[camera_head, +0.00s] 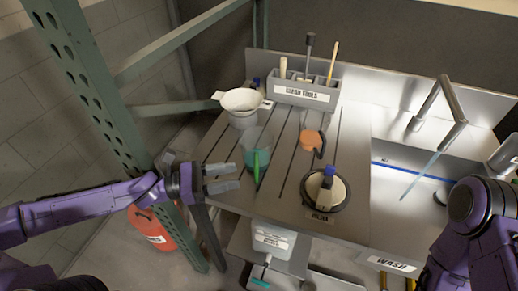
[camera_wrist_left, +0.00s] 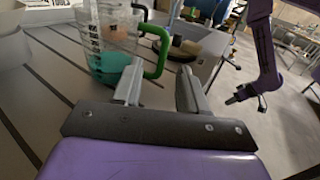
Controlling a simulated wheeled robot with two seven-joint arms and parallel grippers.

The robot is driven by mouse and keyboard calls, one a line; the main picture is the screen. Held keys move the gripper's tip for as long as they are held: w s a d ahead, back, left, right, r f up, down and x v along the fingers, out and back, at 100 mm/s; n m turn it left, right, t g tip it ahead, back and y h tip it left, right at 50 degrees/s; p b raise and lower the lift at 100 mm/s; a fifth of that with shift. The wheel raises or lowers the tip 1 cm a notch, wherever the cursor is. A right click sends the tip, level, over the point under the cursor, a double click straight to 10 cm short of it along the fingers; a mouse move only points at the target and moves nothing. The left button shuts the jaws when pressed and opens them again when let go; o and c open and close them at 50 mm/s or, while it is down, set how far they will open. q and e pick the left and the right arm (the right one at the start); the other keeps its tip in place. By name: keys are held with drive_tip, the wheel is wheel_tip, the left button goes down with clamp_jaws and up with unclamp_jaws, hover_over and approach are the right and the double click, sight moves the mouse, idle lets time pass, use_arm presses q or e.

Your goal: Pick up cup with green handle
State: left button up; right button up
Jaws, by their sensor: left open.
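The clear cup (camera_head: 252,145) with a green handle (camera_head: 257,167) stands upright on the grooved metal counter in the head view. Teal-green content or colour shows in its lower part. In the left wrist view the cup (camera_wrist_left: 110,50) is just beyond my fingers, with its green handle (camera_wrist_left: 158,45) on the right side. My left gripper (camera_head: 222,178) is open and empty, close to the cup on its near-left side. In the left wrist view the handle appears ahead of the gap between my fingers (camera_wrist_left: 160,88). My right arm shows at the right edge of the head view; its gripper is hidden.
A white bowl (camera_head: 243,100) stands behind the cup. An orange cup (camera_head: 312,141) with a dark handle and a dark round dish (camera_head: 326,203) holding a blue-capped bottle (camera_head: 328,172) are to the right. A green rack post (camera_head: 88,85) stands left. The sink (camera_head: 400,205) is far right.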

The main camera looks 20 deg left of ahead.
sight(256, 157)
use_arm(q)
drive_tip(key=b+x, duration=0.1)
drive_tip(key=x, duration=0.2)
drive_tip(key=b+x, duration=0.2)
drive_tip(key=x, duration=0.1)
drive_tip(key=b+x, duration=0.1)
drive_tip(key=x, duration=0.1)
drive_tip(key=shift+s+d+f+b, duration=0.1)
drive_tip(key=shift+d+f+b, duration=0.2)
drive_tip(key=shift+d+b, duration=0.15)
drive_tip(key=shift+d+r, duration=0.1)
drive_tip(key=shift+d, duration=0.15)
drive_tip(key=shift+r, duration=0.1)
clamp_jaws()
